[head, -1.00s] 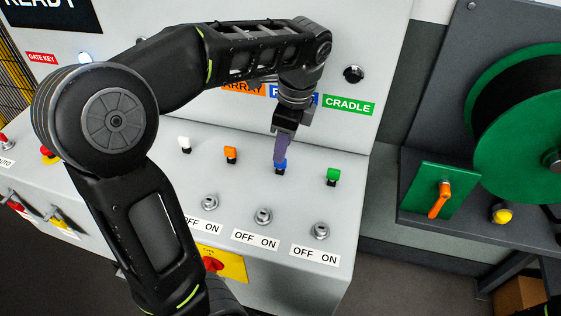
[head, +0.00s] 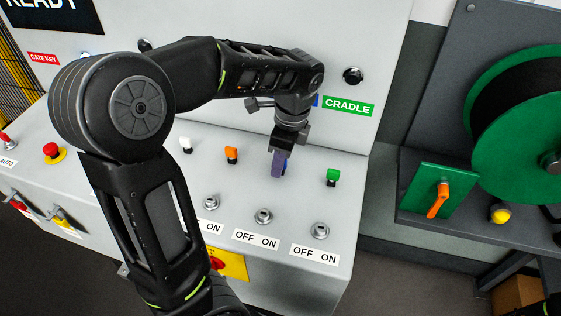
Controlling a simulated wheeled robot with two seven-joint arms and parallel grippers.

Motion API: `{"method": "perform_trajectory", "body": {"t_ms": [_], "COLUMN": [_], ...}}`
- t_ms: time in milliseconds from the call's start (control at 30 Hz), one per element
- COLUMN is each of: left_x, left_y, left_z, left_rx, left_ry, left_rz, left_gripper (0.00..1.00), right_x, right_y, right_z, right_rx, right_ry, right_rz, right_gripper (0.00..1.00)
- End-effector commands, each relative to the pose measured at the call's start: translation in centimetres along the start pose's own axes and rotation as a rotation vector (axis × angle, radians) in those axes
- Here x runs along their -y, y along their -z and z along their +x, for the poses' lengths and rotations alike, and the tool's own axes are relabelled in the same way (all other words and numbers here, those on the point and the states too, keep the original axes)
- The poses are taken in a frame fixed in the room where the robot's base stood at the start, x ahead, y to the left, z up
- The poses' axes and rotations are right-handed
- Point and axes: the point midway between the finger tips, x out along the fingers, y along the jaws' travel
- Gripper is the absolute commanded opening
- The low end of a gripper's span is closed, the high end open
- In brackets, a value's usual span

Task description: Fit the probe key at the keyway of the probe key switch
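A blue key (head: 285,164) stands on the sloped console top, between an orange and a green key. My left gripper (head: 277,172) points down at it, its purple-grey fingers in front of the key and covering most of it. The fingers show edge-on, so I cannot tell whether they are open or closed on it. A metal key switch (head: 264,216) with an OFF ON plate lies on the console below the blue key. No readable name marks it as the probe switch. The blue wall label is mostly hidden behind my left arm. My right gripper is not in view.
Similar switches sit left (head: 211,201) and right (head: 321,231) of the middle one. White (head: 185,144), orange (head: 231,154) and green (head: 333,177) keys stand in the row. A black round fitting (head: 353,76) is on the wall above the CRADLE label. A green reel (head: 515,150) is at right.

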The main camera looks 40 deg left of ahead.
Motion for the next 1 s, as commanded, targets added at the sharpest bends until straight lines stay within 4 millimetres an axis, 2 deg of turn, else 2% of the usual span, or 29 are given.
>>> {"method": "perform_trajectory", "body": {"t_ms": [367,833,1000], "left_x": [0.02,0.02,0.02], "left_y": [0.0,0.01,0.01], "left_z": [-0.05,-0.06,-0.05], "left_rx": [0.0,0.0,0.0], "left_ry": [0.001,0.001,0.001], "left_rz": [0.0,0.0,0.0], "left_gripper": [0.37,0.0,0.0], "right_x": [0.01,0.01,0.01], "right_y": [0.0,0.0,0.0], "right_z": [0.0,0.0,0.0], "right_rx": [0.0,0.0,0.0], "right_ry": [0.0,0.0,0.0], "right_rz": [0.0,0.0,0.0], "right_gripper": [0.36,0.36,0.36]}}
